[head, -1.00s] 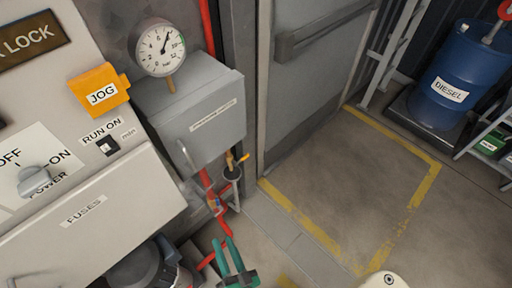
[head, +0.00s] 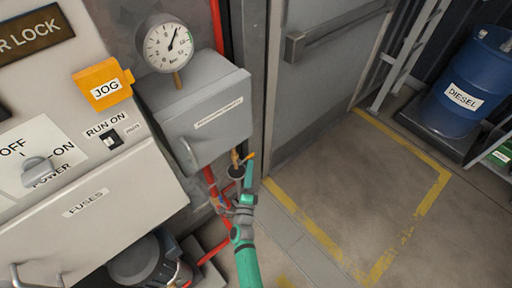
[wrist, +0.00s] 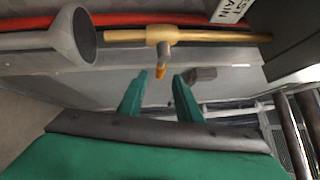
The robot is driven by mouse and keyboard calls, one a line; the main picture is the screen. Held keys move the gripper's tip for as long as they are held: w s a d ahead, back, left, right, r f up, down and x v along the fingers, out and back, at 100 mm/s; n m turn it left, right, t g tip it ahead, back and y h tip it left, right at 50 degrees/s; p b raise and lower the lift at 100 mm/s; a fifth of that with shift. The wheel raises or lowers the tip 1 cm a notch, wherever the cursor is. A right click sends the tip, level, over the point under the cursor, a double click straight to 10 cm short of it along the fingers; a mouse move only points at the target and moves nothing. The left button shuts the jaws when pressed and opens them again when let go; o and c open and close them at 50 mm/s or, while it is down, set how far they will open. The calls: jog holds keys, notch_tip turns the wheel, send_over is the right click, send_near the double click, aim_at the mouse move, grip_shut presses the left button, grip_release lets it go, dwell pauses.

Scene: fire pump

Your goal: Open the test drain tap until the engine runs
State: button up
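The test drain tap shows in the wrist view as a brass pipe (wrist: 205,37) with a short grey stem and an orange handle tip (wrist: 161,71) toward me. In the head view the orange handle (head: 251,156) is small, beside the grey cabinet. My gripper (wrist: 161,76) is open, its two green fingers apart, one on each side of the orange tip in the picture. I cannot tell whether they touch it. In the head view my gripper (head: 249,170) is just below the tap, partly hiding it. A pressure gauge (head: 168,43) has its needle up and slightly right.
A grey funnel (wrist: 74,34) is left of the tap, near a red pipe (wrist: 130,19). A partly cut-off label (wrist: 231,10) is above. The grey cabinet (head: 208,118) is close to my gripper. Yellow-marked floor (head: 350,185) before the door is clear. A blue diesel drum (head: 468,85) stands right.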

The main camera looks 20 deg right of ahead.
jog(key=x, duration=1)
jog(key=shift+w, duration=0.2)
jog(key=shift+d, duration=0.1)
